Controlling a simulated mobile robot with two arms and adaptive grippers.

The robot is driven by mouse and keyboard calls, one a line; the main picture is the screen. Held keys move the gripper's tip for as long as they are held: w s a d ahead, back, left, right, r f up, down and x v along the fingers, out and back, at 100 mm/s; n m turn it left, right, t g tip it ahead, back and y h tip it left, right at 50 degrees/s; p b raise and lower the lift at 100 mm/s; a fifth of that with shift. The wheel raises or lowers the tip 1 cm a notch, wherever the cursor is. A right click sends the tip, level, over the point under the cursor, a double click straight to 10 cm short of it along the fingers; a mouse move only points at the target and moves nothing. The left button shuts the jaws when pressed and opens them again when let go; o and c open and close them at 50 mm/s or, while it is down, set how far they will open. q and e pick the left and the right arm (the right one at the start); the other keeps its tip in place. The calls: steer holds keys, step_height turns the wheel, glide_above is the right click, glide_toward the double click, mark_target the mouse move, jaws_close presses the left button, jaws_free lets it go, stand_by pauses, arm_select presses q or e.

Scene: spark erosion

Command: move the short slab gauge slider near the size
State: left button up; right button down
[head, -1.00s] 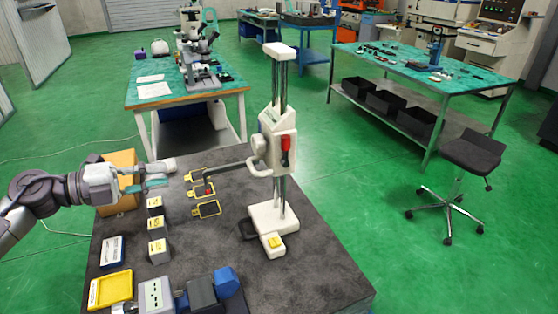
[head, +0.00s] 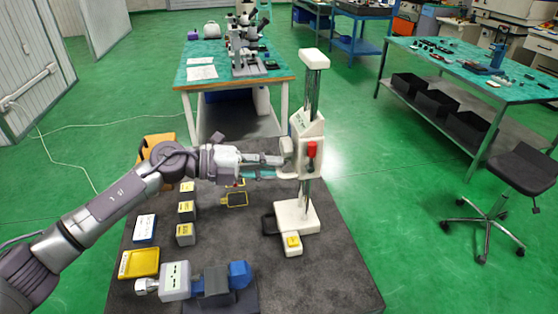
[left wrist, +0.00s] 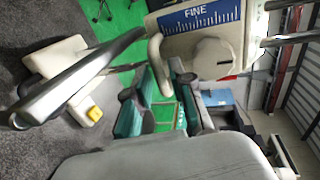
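A white gauge (head: 296,215) with twin upright posts stands on the dark tabletop. Its slider (head: 308,150) sits partway up the posts, with a red knob (head: 311,150) and a pale loop handle on its left. The slider shows closely in the left wrist view (left wrist: 213,45), with a blue FINE scale and a round knob. My left gripper (head: 277,168) is at the handle's left side. In the left wrist view its teal fingers (left wrist: 155,105) stand apart, with the handle's lower end between them; contact is unclear. My right gripper is not seen.
Several small blocks with yellow labels (head: 186,208) stand left of the gauge. A yellow-framed plate (head: 237,200) lies under my left arm. A yellow tray (head: 138,263) and a grey-blue device (head: 205,281) lie in front. The tabletop right of the gauge base is clear.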

arm_select(q)
steer(key=shift+x, duration=0.95)
jaws_close()
